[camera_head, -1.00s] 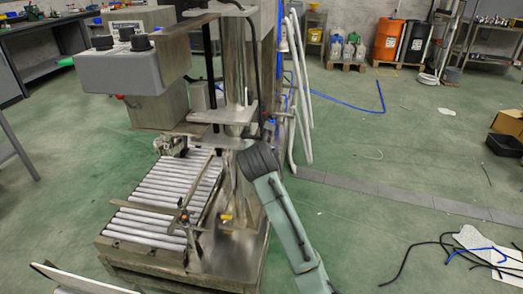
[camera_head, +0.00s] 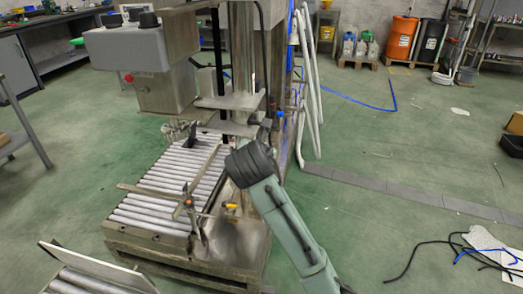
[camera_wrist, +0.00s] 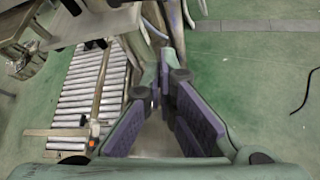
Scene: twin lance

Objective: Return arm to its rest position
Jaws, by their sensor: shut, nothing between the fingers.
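My gripper (camera_wrist: 167,82) shows in the wrist view with its purple-padded fingers angled together and nothing held between them. It points over the floor beside a roller conveyor (camera_wrist: 90,90). In the head view my grey-green arm (camera_head: 290,228) rises from the bottom edge to a dark joint, in front of the machine's right side. I cannot make out the gripper's fingers in the head view.
The roller conveyor (camera_head: 165,190) and its metal machine column (camera_head: 242,60) stand close to the left of my arm. White pipes (camera_head: 305,90) stand behind. Loose black cables (camera_head: 430,255) lie at the right. Green floor (camera_head: 400,150) between is mostly clear.

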